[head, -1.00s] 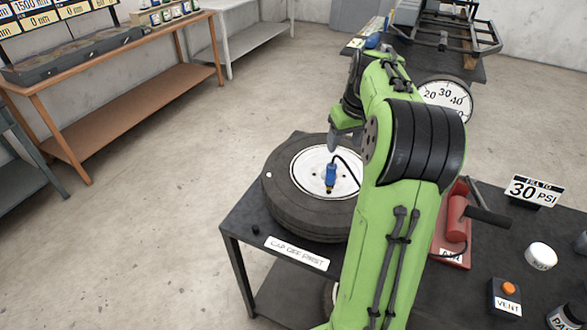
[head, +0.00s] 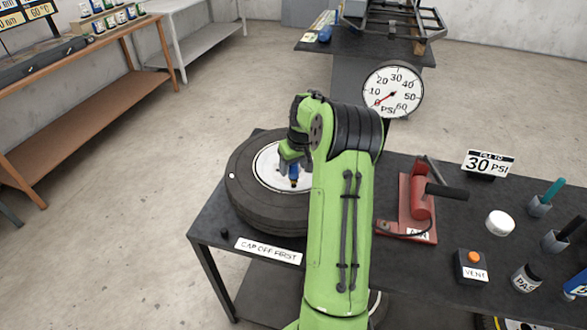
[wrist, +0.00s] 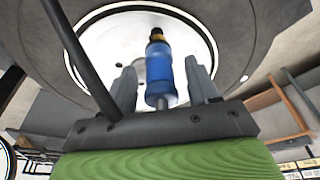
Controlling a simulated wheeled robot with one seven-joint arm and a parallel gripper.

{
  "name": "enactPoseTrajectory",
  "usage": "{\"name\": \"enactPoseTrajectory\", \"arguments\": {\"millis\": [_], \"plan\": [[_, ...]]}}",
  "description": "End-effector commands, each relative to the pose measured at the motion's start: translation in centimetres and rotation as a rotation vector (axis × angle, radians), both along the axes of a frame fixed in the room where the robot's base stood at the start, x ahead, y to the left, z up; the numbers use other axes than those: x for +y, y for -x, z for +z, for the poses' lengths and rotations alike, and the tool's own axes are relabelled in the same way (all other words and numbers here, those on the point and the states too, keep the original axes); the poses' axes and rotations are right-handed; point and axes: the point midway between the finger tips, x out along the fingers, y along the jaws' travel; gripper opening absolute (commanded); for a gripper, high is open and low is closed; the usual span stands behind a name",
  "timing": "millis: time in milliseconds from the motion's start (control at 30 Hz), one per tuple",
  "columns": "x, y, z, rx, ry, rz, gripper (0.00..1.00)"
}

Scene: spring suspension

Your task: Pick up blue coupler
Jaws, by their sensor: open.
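The blue coupler (head: 294,171) stands over the white hub of the tire (head: 252,209) in the head view, with my gripper (head: 289,157) right at it. In the wrist view the blue coupler (wrist: 159,66) has a brass and black end and lies between the two fingers of my gripper (wrist: 162,83). The fingers are open, with a gap visible on each side of it. A black hose (wrist: 80,55) runs past the left finger. My arm hides the right part of the tire in the head view.
The tire lies on a dark table with a "CAP OFF FIRST" label (head: 268,250). A red pump (head: 417,207), a vent button box (head: 471,267), a white round lid (head: 500,224) and a "30 PSI" sign (head: 488,163) stand to the right. A gauge (head: 392,92) stands behind.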

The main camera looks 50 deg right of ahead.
Motion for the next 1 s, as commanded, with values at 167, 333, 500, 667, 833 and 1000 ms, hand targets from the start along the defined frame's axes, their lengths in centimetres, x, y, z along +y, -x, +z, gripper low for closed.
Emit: {"name": "enactPoseTrajectory", "arguments": {"millis": [167,333,500,667,833,1000], "plan": [[0.0,-0.1,-0.3,-0.002,0.002,0.0,0.6],[0.0,-0.1,-0.3,-0.001,0.001,0.0,0.43],[0.0,-0.1,-0.3,-0.001,0.001,0.0,0.17],[0.0,-0.1,-0.2,-0.002,0.002,0.001,0.0],[0.0,-0.1,-0.1,-0.002,0.002,0.001,0.0],[-0.1,-0.2,2.9,-0.005,0.007,0.002,0.0]]}}
